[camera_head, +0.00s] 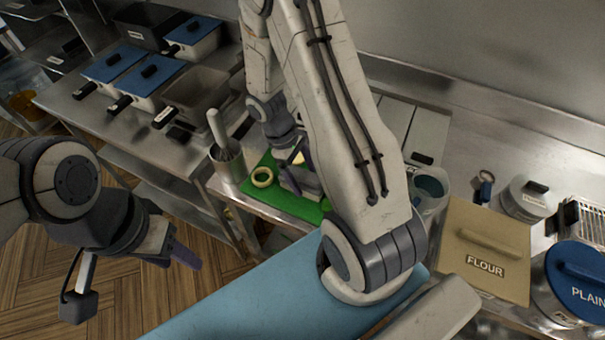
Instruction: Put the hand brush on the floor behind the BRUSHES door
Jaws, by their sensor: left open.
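I do not see a hand brush or a door marked BRUSHES in the head view. My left gripper (176,257) is at the lower left, above the wooden floor (40,210). It is open and nothing shows in it. My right arm crosses the middle of the view, and my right gripper (296,178) is low over a green board (258,190) on the counter. Its fingers are partly hidden, so I cannot tell whether they are open or shut.
Lidded blue pans (120,62) stand on the steel counter at the back left. A metal pot (228,162) stands beside the green board. A FLOUR bin (484,245) and a PLAIN bin (580,280) stand at the right. A light blue surface (240,300) lies in front.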

